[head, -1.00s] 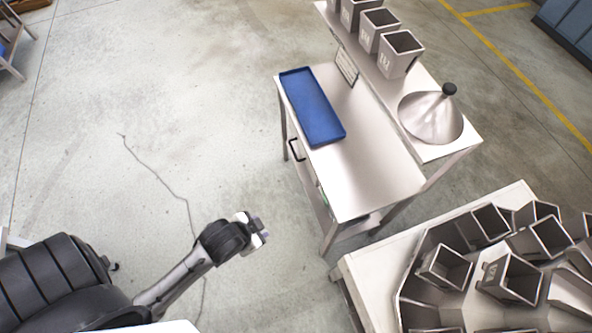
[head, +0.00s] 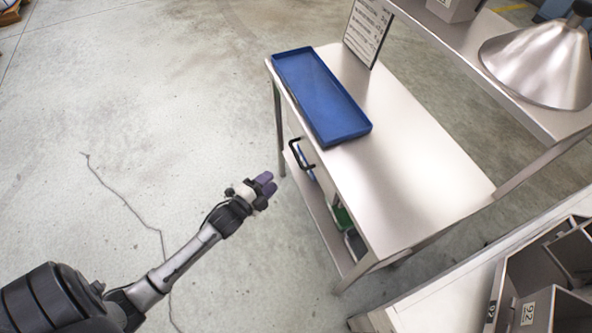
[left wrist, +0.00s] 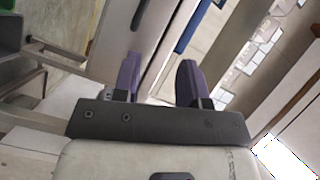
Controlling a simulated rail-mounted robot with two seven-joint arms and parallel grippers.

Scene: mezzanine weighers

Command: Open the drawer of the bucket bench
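The bucket bench (head: 415,170) is a steel table with a raised back shelf. A black bar handle (head: 301,153) sits on its left side, just below the top's edge; the drawer front is mostly hidden under the top, with no visible gap to show it pulled out. My left gripper (head: 266,184), with purple fingers, is in front of that side, below and left of the handle in the picture and apart from it. The left wrist view shows its two fingers (left wrist: 158,75) spread with nothing between them. My right gripper is not in view.
A blue tray (head: 320,97) and an upright printed sign (head: 367,32) stand on the bench top. A steel cone (head: 542,62) is on the back shelf. A lower shelf (head: 322,215) holds a green item. Another bench with buckets (head: 540,310) is at lower right.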

